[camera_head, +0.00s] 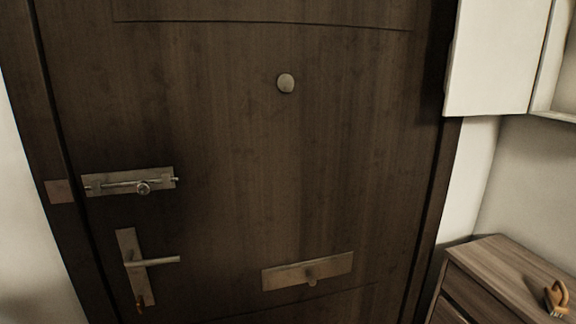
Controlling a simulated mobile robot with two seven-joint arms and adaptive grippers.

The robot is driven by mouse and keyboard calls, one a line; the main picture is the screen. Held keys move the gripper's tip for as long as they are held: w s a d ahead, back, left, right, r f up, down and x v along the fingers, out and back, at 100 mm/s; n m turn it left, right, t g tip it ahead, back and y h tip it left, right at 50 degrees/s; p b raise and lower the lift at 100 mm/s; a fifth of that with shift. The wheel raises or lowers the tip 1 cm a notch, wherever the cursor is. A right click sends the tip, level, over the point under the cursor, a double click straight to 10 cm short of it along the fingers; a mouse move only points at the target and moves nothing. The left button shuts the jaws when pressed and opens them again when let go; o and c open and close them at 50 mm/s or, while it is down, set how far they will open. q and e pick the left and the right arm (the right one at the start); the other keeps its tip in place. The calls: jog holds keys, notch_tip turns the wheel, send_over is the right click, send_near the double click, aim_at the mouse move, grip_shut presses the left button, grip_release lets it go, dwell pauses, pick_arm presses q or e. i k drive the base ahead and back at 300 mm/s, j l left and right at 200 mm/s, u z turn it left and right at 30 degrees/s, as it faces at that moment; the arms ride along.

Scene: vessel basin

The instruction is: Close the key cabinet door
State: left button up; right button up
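A white cabinet door (495,58) stands open at the upper right, in front of the right edge of the dark wooden door. The white cabinet (566,75) it belongs to is on the wall to its right, cut off by the picture's edge. Part of its inside shows between the open door and the edge. The top of the cabinet door is out of view. Neither of my grippers shows in the head view.
A dark wooden door (250,150) fills the middle, with a bolt (130,183), a lever handle (150,262), a round knob (286,83) and a metal plate (308,271). A brown chest (500,270) with a small tan object (556,297) stands below the cabinet.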

aim_at(494, 52)
jog(key=z, duration=1.25)
